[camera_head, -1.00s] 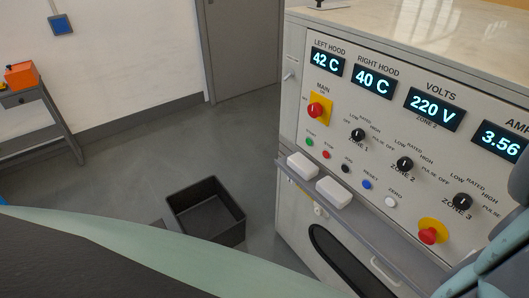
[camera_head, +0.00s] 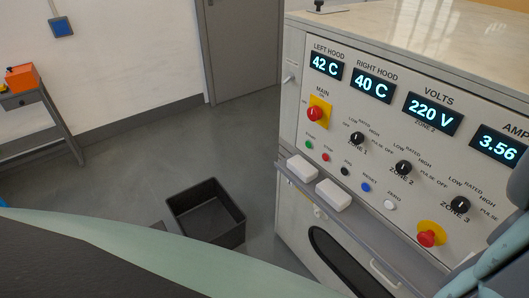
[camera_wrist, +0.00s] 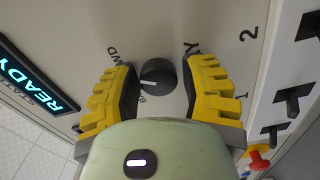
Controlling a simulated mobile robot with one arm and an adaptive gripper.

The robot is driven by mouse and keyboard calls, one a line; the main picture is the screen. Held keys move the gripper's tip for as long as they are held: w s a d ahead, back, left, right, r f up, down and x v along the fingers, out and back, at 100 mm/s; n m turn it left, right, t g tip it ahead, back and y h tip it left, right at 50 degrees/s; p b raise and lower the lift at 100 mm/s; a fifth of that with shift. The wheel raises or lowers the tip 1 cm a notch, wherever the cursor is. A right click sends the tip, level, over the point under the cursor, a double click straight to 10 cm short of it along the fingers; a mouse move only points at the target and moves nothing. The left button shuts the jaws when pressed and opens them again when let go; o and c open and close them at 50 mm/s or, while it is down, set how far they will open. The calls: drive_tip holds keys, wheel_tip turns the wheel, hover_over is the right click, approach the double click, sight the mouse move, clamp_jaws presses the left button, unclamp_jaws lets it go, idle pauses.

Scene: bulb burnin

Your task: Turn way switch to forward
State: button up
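A round black knob (camera_wrist: 157,75) on the pale panel shows in the wrist view, with a small light mark on its lower left. My gripper (camera_wrist: 158,70) is open, with one yellow ribbed finger on each side of the knob. Gaps show between both fingers and the knob. In the head view this knob and my gripper's fingers are not visible.
A lit "READY" display (camera_wrist: 35,75) lies left of the knob. Black levers (camera_wrist: 292,98) and a red button (camera_wrist: 258,160) are at right. The head view shows the console's main switch (camera_head: 315,113), zone knobs, white blocks on a ledge (camera_head: 334,195), and a black bin (camera_head: 207,212).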

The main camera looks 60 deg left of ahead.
drive_tip(key=o, duration=0.3)
drive_tip(key=shift+o, duration=0.2)
drive_tip(key=s, duration=1.2)
drive_tip(key=shift+d, duration=0.2)
